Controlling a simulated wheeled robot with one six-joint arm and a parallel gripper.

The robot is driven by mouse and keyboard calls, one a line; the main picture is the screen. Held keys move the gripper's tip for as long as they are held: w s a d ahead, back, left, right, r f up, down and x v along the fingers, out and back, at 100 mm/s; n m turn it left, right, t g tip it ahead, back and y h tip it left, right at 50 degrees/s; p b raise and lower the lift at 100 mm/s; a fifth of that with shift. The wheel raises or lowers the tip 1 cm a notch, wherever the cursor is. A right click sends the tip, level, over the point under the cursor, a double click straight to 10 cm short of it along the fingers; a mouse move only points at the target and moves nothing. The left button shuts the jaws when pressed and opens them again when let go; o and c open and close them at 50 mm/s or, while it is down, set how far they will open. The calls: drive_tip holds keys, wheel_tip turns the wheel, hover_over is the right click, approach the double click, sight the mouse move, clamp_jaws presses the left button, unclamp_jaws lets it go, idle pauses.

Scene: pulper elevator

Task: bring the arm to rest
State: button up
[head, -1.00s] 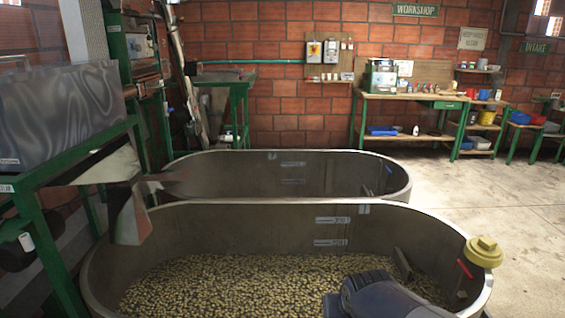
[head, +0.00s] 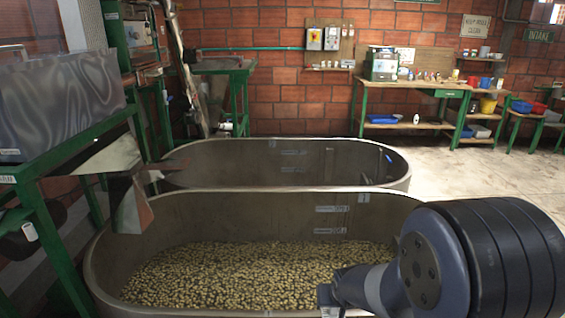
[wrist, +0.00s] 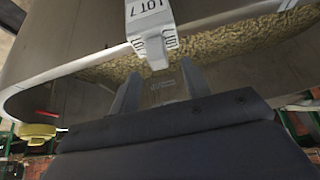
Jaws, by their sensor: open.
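My gripper (wrist: 160,75) shows in the wrist view with its two fingers apart. The gap between the fingers looks empty. Behind the fingers is the dark wall of a tank, with a white "LOT 7" tag (wrist: 150,20) at its rim. My arm fills the lower right of the head view, in front of the near tank (head: 100,245). My gripper itself cannot be made out in the head view.
The near tank holds many pale beans (head: 230,270); a second tank (head: 230,165) stands behind it. A green frame with a metal hopper (head: 60,105) is at left. A workbench (head: 410,85) lines the back wall. Floor at right is clear.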

drive_tip(key=shift+r+p, duration=0.4)
drive_tip(key=shift+r, duration=0.35)
drive_tip(key=shift+s, duration=0.25)
drive_tip(key=s+b, duration=0.2)
drive_tip(key=s, duration=1.1)
drive_tip(key=shift+s, duration=0.35)
